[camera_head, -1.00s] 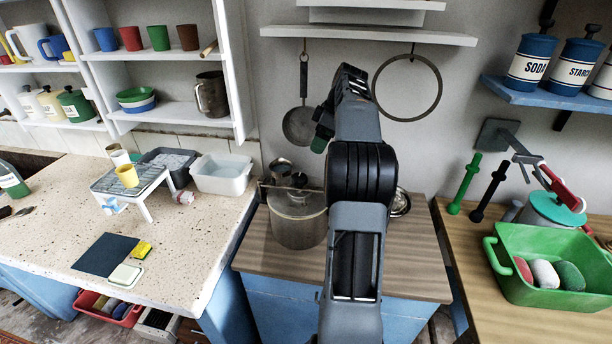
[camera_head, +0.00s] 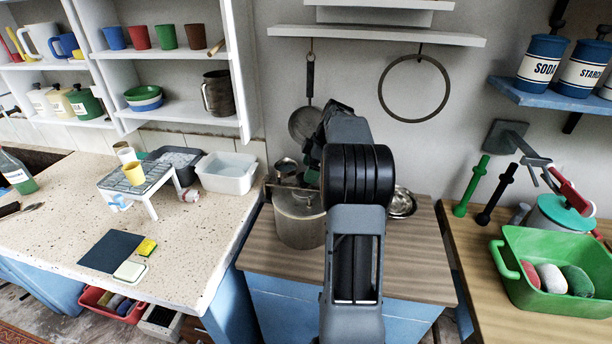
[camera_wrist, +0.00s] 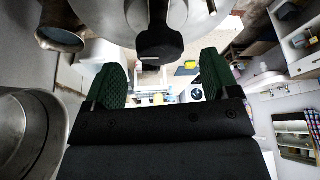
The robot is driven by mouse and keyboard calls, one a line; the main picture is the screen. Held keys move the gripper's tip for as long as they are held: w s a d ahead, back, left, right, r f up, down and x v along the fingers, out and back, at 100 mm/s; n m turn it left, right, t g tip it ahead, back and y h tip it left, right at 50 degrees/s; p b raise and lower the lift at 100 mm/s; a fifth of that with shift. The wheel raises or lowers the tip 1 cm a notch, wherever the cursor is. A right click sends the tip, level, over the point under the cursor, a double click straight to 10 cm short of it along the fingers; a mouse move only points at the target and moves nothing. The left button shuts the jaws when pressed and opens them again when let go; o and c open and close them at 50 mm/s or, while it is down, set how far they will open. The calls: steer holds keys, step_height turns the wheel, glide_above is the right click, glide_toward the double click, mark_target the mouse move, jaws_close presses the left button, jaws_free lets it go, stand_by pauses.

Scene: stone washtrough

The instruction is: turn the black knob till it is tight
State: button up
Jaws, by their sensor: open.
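The black knob (camera_wrist: 159,42) is in the upper middle of the wrist view, on the pale metal lid (camera_wrist: 195,18) of a pot. My gripper (camera_wrist: 160,82) has its two green ridged fingers apart, one to each side of the knob's line. Clear gaps show between the knob and both fingers, and nothing is held. In the head view the steel pot (camera_head: 299,222) stands on the wooden-topped cabinet. My arm covers part of the lid there, and I cannot clearly tell the knob from the gripper.
A steel vessel (camera_wrist: 25,130) is close at the left of the wrist view. A pan (camera_head: 305,124) and a ring (camera_head: 414,88) hang on the wall behind. A metal bowl (camera_head: 402,203) is right of my arm. The cabinet's front top (camera_head: 410,270) is clear.

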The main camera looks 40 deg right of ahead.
steer(key=shift+x, duration=1.45)
steer(key=shift+a, duration=0.1)
steer(key=c, duration=0.9)
